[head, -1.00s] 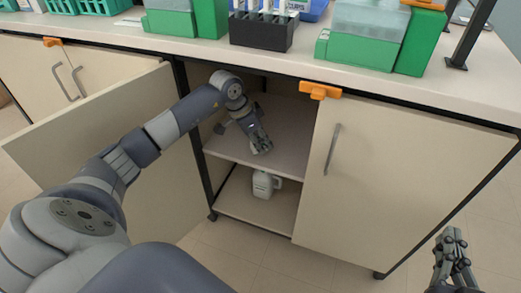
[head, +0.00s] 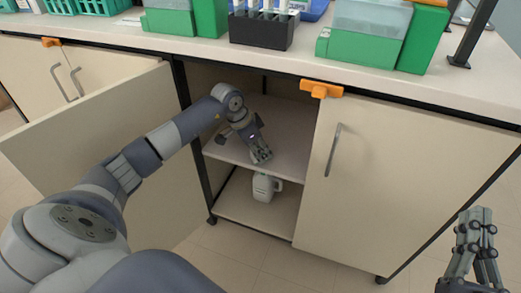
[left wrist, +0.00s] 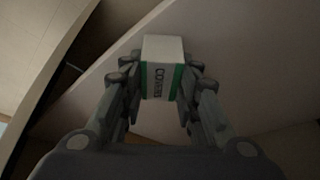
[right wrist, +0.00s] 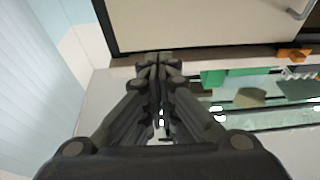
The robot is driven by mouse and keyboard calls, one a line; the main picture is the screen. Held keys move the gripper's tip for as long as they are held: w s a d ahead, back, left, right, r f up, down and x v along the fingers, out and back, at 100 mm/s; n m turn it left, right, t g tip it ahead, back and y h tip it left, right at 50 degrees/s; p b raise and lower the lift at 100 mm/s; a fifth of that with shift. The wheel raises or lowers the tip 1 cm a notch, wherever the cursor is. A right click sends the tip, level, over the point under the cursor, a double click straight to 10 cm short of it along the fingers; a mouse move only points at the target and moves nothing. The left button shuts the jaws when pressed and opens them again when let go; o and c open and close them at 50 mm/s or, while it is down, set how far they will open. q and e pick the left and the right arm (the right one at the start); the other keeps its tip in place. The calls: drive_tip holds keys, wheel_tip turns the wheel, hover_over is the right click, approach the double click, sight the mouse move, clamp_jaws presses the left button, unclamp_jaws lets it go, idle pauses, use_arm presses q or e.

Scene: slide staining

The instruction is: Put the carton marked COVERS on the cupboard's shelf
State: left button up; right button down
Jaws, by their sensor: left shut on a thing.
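The carton marked COVERS (left wrist: 162,72) is a small white box with green edges, seen between the fingers of my left gripper (left wrist: 162,85) in the left wrist view. My left gripper is shut on it. In the head view my left gripper (head: 261,155) is inside the open cupboard, over the shelf (head: 288,130); the carton is hidden there by the hand. I cannot tell whether the carton touches the shelf. My right gripper (head: 478,225) is outside the cupboard at the lower right; its fingertips are together and empty in the right wrist view (right wrist: 158,62).
A white jug (head: 265,187) stands on the cupboard's lower board. The left door (head: 90,150) is swung open beside my left arm; the right door (head: 400,180) is closed. The countertop (head: 270,57) above holds green boxes (head: 362,35) and a black rack (head: 262,30).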

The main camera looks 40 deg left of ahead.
use_arm(q)
drive_tip(key=o, duration=1)
drive_tip(key=shift+c, duration=0.2)
